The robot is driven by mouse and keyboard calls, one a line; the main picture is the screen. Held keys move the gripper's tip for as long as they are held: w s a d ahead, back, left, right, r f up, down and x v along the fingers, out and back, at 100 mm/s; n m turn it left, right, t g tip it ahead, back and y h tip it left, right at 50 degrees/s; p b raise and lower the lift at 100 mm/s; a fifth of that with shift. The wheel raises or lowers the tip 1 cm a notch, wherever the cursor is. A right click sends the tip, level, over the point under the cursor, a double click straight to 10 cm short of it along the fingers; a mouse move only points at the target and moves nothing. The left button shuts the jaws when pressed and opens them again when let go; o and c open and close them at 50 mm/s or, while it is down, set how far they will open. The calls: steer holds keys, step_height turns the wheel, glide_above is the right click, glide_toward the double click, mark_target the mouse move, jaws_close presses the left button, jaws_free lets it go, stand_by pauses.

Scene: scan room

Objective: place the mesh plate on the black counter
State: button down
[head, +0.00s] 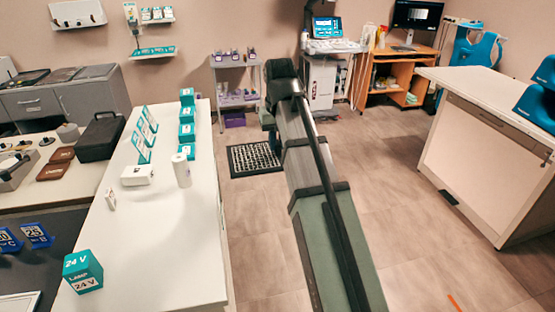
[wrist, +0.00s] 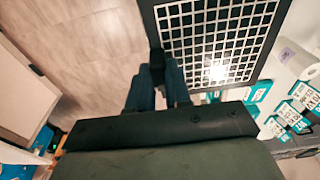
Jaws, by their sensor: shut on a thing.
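The mesh plate (head: 232,163) is a flat dark-framed panel with a pale grid. In the head view it is held out over the floor, right of the long white counter. My gripper (head: 274,142) points down and is shut on the plate's edge. In the wrist view my gripper (wrist: 158,65) pinches the near left part of the frame, and the mesh plate (wrist: 150,22) extends up and right, partly cut off.
The long white counter (head: 160,250) carries teal boxes, a paper roll (head: 181,171) and a 24 V lamp box (head: 83,271). Blue blocks (head: 37,235) stand on the black surface. A purple-stocked trolley (head: 235,90) is behind the plate. Open floor (head: 420,220) lies right of my arm.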

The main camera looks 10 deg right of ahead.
steer(key=shift+w+a+r, duration=0.2)
steer(key=shift+a+r, duration=0.05)
steer(key=shift+r, duration=0.35)
steer(key=shift+w+a+r, duration=0.15)
steer(key=shift+a+r, duration=0.1)
steer(key=shift+r, duration=0.35)
steer(key=w+a+r+n, duration=0.15)
steer(key=w+a, duration=0.25)
steer(key=a, duration=1.6)
steer(key=w+a+n, duration=0.3)
steer(key=a, duration=1.6)
steer(key=s+a+f+n, duration=0.15)
steer(key=s+a, duration=0.35)
steer(key=a, duration=0.9)
steer(key=s+a+n+y, duration=0.15)
steer(key=s+a, duration=0.35)
steer(key=a, duration=0.8)
steer(key=s+a+n+h, duration=0.15)
steer(key=s+a, duration=0.45)
steer(key=a, duration=0.8)
steer(key=shift+y, duration=0.5)
steer(key=shift+a+f, duration=0.1)
steer(key=shift+f, duration=12.5)
steer(key=c, duration=1)
jaws_free()
steer(key=shift+f, duration=0.1)
